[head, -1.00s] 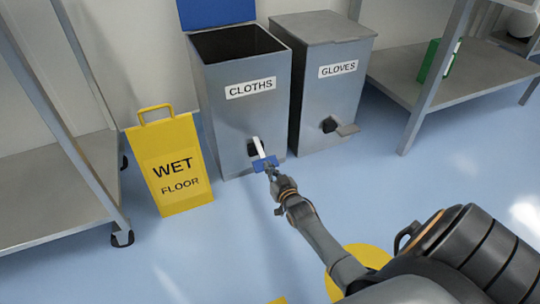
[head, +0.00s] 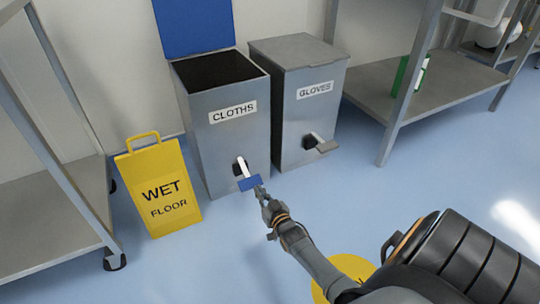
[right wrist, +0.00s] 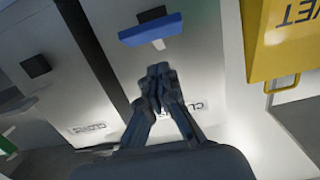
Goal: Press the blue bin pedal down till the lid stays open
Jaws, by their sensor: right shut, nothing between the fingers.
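The grey bin labelled CLOTHS (head: 225,145) stands against the wall with its blue lid (head: 195,25) raised upright and its dark opening showing. Its blue pedal (head: 250,184) sticks out low on the front on a pale lever. It also shows in the right wrist view (right wrist: 150,32). My right gripper (head: 260,191) is shut and empty at the front of the pedal. In the right wrist view the fingertips (right wrist: 159,72) point at the pedal, with a small gap in the picture. Whether they touch it, I cannot tell. My left gripper is not in view.
A grey bin labelled GLOVES (head: 305,120), lid closed, with a grey pedal (head: 327,146), stands right of it. A yellow wet floor sign (head: 160,190) stands at left. Metal shelves flank both sides. The blue floor in front is mostly clear.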

